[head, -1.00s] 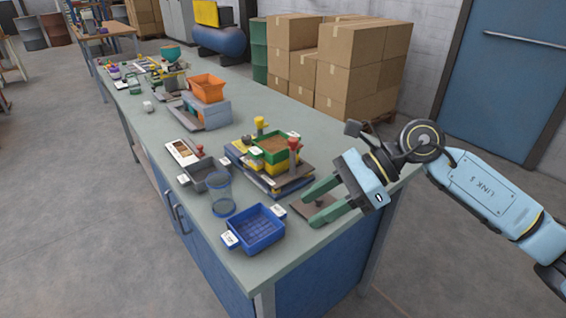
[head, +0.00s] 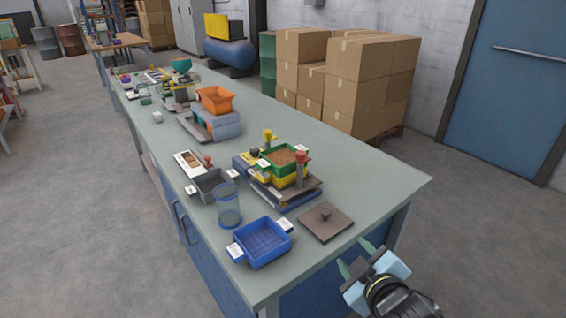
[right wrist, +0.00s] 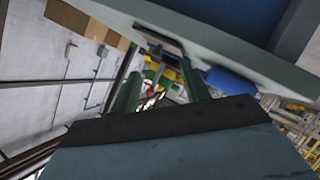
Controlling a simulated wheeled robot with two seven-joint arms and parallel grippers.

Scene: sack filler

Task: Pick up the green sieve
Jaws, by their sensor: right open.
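The green sieve (head: 282,170) is a square green frame with brown grainy material inside. It sits on top of a yellow frame (head: 291,181) in a stacked device on the workbench. My right gripper (head: 354,257) is open and empty at the bench's near right edge, well apart from the sieve. A flat brown plate with a knob lies between them. In the right wrist view the open fingers (right wrist: 160,92) frame the distant, tilted stack, where green and yellow parts show small. My left gripper is out of view.
Around the sieve stand a red-topped post (head: 300,170), a yellow knob (head: 268,136), a blue basket (head: 262,243), a clear blue cylinder (head: 228,205), a grey tray (head: 210,184) and the brown plate (head: 326,222). The bench top (head: 370,180) right of the stack is clear.

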